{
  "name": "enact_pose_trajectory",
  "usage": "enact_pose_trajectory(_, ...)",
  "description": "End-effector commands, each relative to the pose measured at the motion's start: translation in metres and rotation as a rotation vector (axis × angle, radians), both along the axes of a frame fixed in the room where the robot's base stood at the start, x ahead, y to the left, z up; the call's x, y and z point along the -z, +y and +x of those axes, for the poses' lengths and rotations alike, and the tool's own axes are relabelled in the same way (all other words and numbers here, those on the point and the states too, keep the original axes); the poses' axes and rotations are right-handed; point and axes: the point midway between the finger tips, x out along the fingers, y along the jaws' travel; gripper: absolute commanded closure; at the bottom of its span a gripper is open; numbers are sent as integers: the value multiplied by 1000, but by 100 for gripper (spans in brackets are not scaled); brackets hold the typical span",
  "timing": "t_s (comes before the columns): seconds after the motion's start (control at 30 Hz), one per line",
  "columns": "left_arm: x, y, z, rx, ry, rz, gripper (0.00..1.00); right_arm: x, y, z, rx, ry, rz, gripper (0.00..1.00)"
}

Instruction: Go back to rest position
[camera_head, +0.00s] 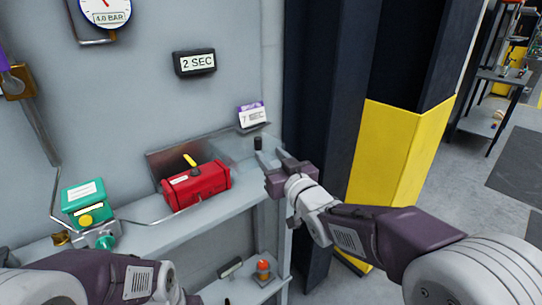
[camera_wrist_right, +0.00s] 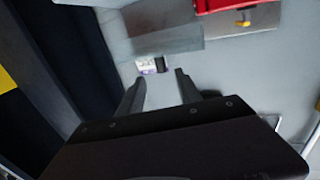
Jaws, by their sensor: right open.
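My right gripper (camera_head: 271,156) is open and empty in the head view, beside the right end of the shelf. Its two fingers also show apart in the right wrist view (camera_wrist_right: 158,92), with nothing between them. A red actuator box (camera_head: 197,186) with a yellow handle (camera_head: 189,160) sits on the shelf to the left of the gripper, apart from it. Part of the red box shows at the top of the right wrist view (camera_wrist_right: 225,5). My left arm crosses the bottom left of the head view, and its gripper is out of view.
A teal and yellow device (camera_head: 88,205) stands on the shelf at left. A small labelled card (camera_head: 252,116) and a black peg (camera_head: 258,143) are near the right gripper. A "2 SEC" display (camera_head: 194,62) is on the wall. A dark and yellow pillar (camera_head: 400,150) stands right.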

Motion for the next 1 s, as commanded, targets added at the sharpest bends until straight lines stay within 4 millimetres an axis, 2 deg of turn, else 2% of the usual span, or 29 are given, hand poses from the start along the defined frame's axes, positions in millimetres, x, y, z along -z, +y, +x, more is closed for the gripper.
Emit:
enact_pose_trajectory(0.07,0,0,0,0,0,0,64,-1,-16,4,32,-2,1,59)
enact_pose_trajectory(0.13,0,0,0,0,0,0,64,20,-45,3,96,55,-3,59)
enact_pose_trajectory(0.17,0,0,0,0,0,0,64,39,-58,1,127,112,-11,59)
enact_pose_trajectory(0.27,0,0,0,0,0,0,64,117,-97,-22,230,378,-54,59)
enact_pose_trajectory(0.3,0,0,0,0,0,0,64,146,-109,-38,261,488,-72,59)
enact_pose_trajectory(0.4,0,0,0,0,0,0,64,207,-130,-84,314,740,-110,59)
enact_pose_trajectory(0.5,0,0,0,0,0,0,64,249,-139,-131,338,953,-141,59)
enact_pose_trajectory(0.6,0,0,0,0,0,0,64,278,-142,-179,341,1145,-169,59)
enact_pose_trajectory(0.7,0,0,0,0,0,0,64,297,-141,-227,327,1327,-200,59)
enact_pose_trajectory(0.77,0,0,0,0,0,0,64,303,-139,-257,310,1443,-223,59)
enact_pose_trajectory(0.83,-37,0,-1,0,2,0,64,266,-139,-260,300,1459,-237,59)
enact_pose_trajectory(1.0,-95,0,0,0,-1,0,64,208,-139,-260,301,1456,-236,59)
